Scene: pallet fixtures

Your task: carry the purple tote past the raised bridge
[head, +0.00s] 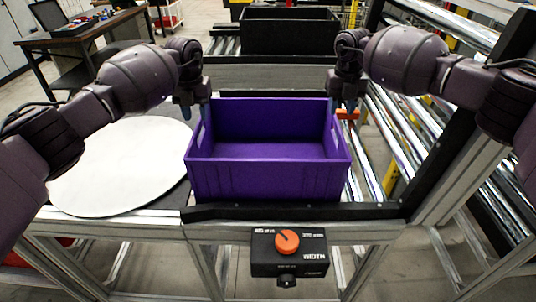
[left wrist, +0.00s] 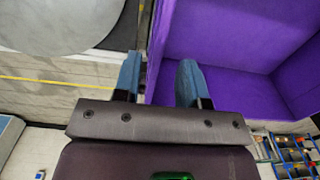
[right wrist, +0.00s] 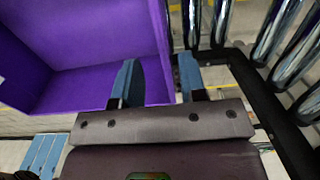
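The purple tote (head: 270,179) is upright and empty on the frame in front of me, behind a black front rail. My left gripper (head: 197,112) is open at its left wall, one finger inside and one outside. The left wrist view shows the tote (left wrist: 230,45) with its wall between the fingers (left wrist: 158,80) and gaps beside it. My right gripper (head: 344,107) is open the same way at the right wall. The right wrist view shows the tote (right wrist: 90,40) and the spread fingers (right wrist: 160,82). I cannot tell which part is the raised bridge.
A round white disc (head: 120,165) lies left of the tote. A black bin (head: 290,32) stands behind on rollers. Metal rollers (head: 395,125) run along the right. A control box with an orange knob (head: 287,241) hangs in front. A workbench (head: 80,40) stands back left.

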